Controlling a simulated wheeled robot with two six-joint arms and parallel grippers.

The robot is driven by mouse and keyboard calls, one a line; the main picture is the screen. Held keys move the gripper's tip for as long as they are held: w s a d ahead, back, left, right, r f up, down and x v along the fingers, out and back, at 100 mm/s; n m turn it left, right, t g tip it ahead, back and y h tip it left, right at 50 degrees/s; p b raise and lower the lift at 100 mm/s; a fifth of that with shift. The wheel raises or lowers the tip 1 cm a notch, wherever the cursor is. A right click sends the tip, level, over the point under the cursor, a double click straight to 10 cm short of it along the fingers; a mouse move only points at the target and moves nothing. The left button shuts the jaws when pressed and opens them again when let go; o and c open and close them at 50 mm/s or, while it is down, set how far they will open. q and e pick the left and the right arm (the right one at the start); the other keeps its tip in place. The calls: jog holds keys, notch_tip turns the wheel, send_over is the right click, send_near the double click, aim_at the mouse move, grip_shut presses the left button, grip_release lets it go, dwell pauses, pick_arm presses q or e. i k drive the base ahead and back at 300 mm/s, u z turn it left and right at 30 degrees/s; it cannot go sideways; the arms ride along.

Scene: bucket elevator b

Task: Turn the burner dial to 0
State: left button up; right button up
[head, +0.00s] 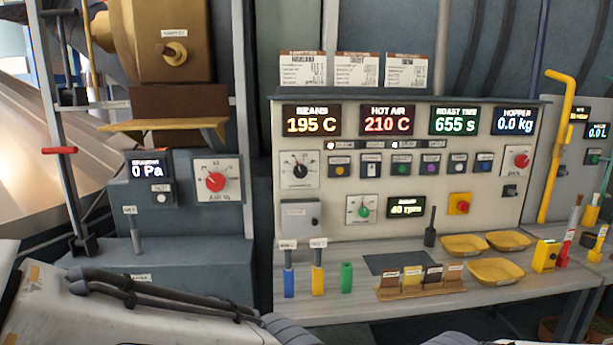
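The control panel (420,220) has several dials, and their small labels are too blurred to tell which is the burner dial. A black-knobbed dial (300,169) is at its upper left. A green-knobbed dial (364,209) is lower, left of the "40 rpm" display. A red-knobbed dial (522,160) is at the upper right. Another red-knobbed dial (215,182) is on the separate grey cabinet to the left. Part of my own arm shows at the lower left, well below the dials. Neither gripper is in view.
Four-display readouts line the panel top, including hot air (389,120) at 210 C. A ledge (340,312) below holds yellow trays (495,271), a sample rack (420,283) and coloured holders (318,280). A yellow bent pipe (556,150) stands at the right.

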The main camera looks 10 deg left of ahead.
aim_at(300, 170)
jog(key=k, duration=1.2)
jog(key=u, duration=0.8)
jog(key=i, duration=2)
jog(key=z, duration=0.85)
